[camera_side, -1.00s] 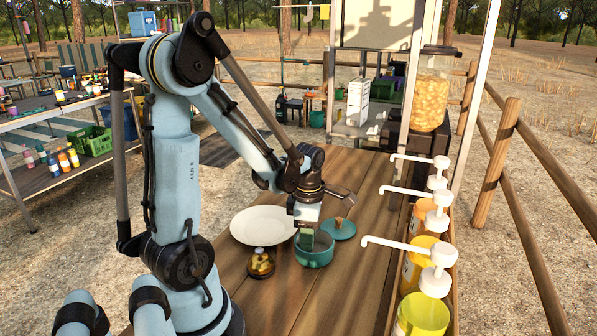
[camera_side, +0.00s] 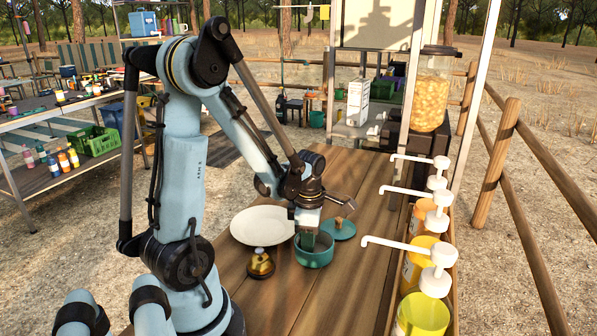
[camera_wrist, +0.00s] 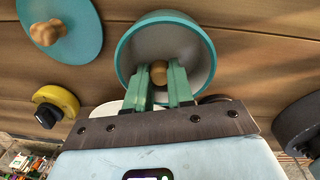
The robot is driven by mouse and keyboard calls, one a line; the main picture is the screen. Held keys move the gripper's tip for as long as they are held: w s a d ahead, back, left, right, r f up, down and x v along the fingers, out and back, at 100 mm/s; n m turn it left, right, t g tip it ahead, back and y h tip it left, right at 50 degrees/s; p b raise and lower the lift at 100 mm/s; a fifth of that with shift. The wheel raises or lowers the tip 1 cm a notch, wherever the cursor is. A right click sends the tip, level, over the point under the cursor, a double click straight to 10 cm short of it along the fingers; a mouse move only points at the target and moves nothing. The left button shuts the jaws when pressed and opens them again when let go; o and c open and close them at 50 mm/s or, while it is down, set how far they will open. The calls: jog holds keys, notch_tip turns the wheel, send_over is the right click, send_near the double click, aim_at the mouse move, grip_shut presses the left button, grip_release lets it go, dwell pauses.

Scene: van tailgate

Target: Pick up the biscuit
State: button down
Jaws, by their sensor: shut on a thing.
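The biscuit (camera_wrist: 158,72) is a small golden-brown piece, held between the green fingertips of my gripper (camera_wrist: 160,75) in the wrist view. My gripper (camera_side: 307,240) is shut on it, with its fingers at the mouth of a teal pot (camera_side: 316,262). The pot's pale inside (camera_wrist: 190,55) surrounds the fingertips in the wrist view. The side view hides the biscuit behind the fingers and the pot wall. I cannot tell whether the biscuit touches the pot's floor.
A teal lid with a brown knob (camera_side: 339,229) lies just behind the pot. A white plate (camera_side: 252,224) is to the left, and a brass bell-like object (camera_side: 260,264) stands in front of it. White pump dispensers (camera_side: 437,268) line the right edge. The front tabletop is clear.

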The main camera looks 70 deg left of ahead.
jog(key=shift+s+d, duration=0.15)
jog(key=shift+d, duration=0.2)
